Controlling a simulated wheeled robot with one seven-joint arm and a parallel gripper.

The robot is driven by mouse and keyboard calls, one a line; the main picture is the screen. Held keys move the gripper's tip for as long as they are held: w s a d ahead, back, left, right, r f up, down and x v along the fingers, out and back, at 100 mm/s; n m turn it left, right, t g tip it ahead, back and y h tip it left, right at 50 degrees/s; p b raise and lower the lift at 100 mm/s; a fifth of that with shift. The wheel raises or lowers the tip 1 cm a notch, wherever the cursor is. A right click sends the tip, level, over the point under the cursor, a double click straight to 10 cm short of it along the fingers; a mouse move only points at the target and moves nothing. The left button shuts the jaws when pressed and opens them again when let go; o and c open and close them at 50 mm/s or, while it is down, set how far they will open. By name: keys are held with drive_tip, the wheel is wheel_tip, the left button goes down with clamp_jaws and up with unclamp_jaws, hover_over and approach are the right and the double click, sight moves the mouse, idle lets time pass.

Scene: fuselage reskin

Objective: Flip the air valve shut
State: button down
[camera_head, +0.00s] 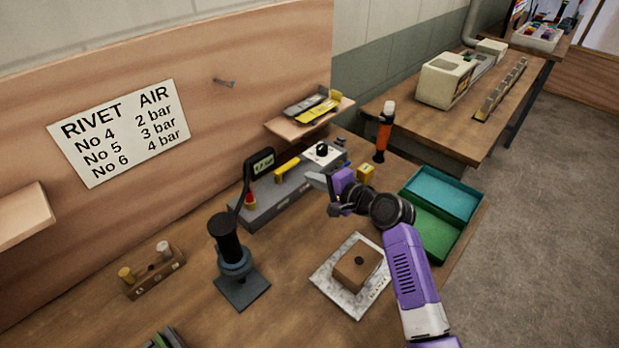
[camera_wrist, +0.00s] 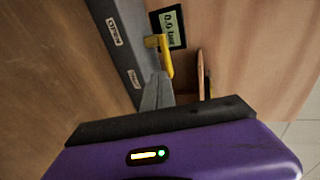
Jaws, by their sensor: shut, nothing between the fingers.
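The air valve's yellow lever (camera_head: 287,167) sits on a long grey unit (camera_head: 268,208) against the wooden back panel. In the wrist view the bent yellow lever (camera_wrist: 165,58) stands just beyond my fingertips, and I cannot tell whether they touch it. My gripper (camera_head: 316,180) is shut and empty, to the right of the lever in the head view. Its grey fingers (camera_wrist: 157,88) are together in the wrist view. The grey unit's edge (camera_wrist: 122,50) there carries two small labels; one seems to read OPEN. A small display (camera_wrist: 171,27) beside the lever seems to read 0.0 bar.
A black-and-blue press-like tool (camera_head: 232,262) stands at the front left. A brown block (camera_head: 357,264) sits on a pale plate under my arm. Teal and green trays (camera_head: 441,194) lie to the right. An orange bottle-like tool (camera_head: 384,132) stands behind. A rivet chart (camera_head: 119,132) hangs on the panel.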

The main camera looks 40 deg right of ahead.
drive_tip(key=b+v, duration=0.1)
drive_tip(key=v, duration=0.7)
drive_tip(key=shift+d, duration=0.45)
drive_tip(key=shift+s+r, duration=0.1)
drive_tip(key=shift+r, duration=0.05)
drive_tip(key=s+d+r+n+h, duration=0.3)
drive_tip(key=s+h, duration=0.1)
drive_tip(key=h, duration=0.2)
drive_tip(key=s+a+n, duration=0.1)
drive_tip(key=s+a, duration=0.1)
drive_tip(key=a, duration=0.1)
drive_tip(key=s+a+n, duration=0.1)
drive_tip(key=s+a, duration=0.2)
drive_tip(key=s+a+f+n+t+h, duration=0.1)
drive_tip(key=s+a+n, duration=0.1)
drive_tip(key=s+a, duration=0.1)
drive_tip(key=shift+a+f, duration=0.1)
drive_tip(key=shift+a, duration=0.15)
drive_tip(key=s+a+n+y, duration=0.7)
drive_tip(key=s+a+n, duration=0.4)
drive_tip(key=s+a, duration=0.7)
drive_tip(key=shift+s+f+n+g+y, duration=0.3)
drive_tip(key=shift+s+f+g+y, duration=0.15)
drive_tip(key=shift+s, duration=0.2)
drive_tip(key=shift+a, duration=0.15)
